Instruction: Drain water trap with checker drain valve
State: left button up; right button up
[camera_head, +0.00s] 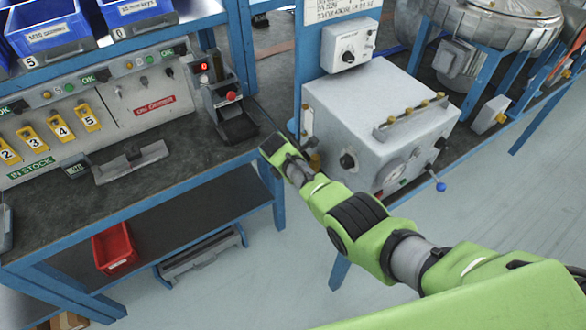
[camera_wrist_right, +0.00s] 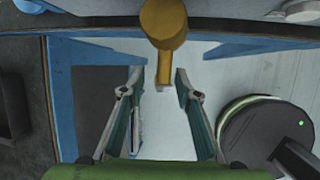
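A grey box-shaped unit (camera_head: 370,105), probably the checker, stands on the blue-framed bench. It has a dial gauge, black knobs and a blue-handled lever (camera_head: 440,187). A small brass fitting (camera_head: 315,160) shows at its left lower edge, partly behind my right arm. In the right wrist view a brass fitting (camera_wrist_right: 164,25) hangs down with a small pale tip, probably the drain valve. My right gripper (camera_wrist_right: 159,80) is open, its fingers to either side of the tip without visible contact. In the head view its fingers are hidden. My left gripper is out of view.
A small device with a red display (camera_head: 217,90) stands left of my right wrist. Blue bench posts (camera_head: 300,60) are close by. A red bin (camera_head: 114,248) sits on the lower shelf. A metal drum (camera_head: 490,25) is at the right. The floor between the benches is clear.

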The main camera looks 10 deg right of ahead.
jog(key=v, duration=0.9)
jog(key=shift+s+r, duration=0.2)
jog(key=shift+r, duration=0.15)
jog(key=s+d+f+m+g+y, duration=0.1)
jog(key=s+f+m, duration=0.2)
jog(key=s+f, duration=0.5)
jog(key=s+d+f+m+y+b, duration=0.15)
jog(key=s+f, duration=0.35)
jog(key=f, duration=0.7)
jog(key=s+d+f+m+g, duration=0.1)
jog(key=s+f+m, duration=0.2)
jog(key=s+f, duration=0.45)
jog(key=s+d+f+m, duration=0.2)
jog(key=s+f+m, duration=0.2)
jog(key=s, duration=0.7)
jog(key=s+d+f+m, duration=0.2)
jog(key=s+f, duration=0.5)
jog(key=s, duration=0.4)
jog(key=s+d+f+m+y+b, duration=0.1)
jog(key=s+d+f+m, duration=0.2)
jog(key=s, duration=0.9)
notch_tip(320, 180, down, 3)
jog(key=m, duration=0.2)
jog(key=shift+m, duration=0.35)
jog(key=shift+d+r, duration=0.1)
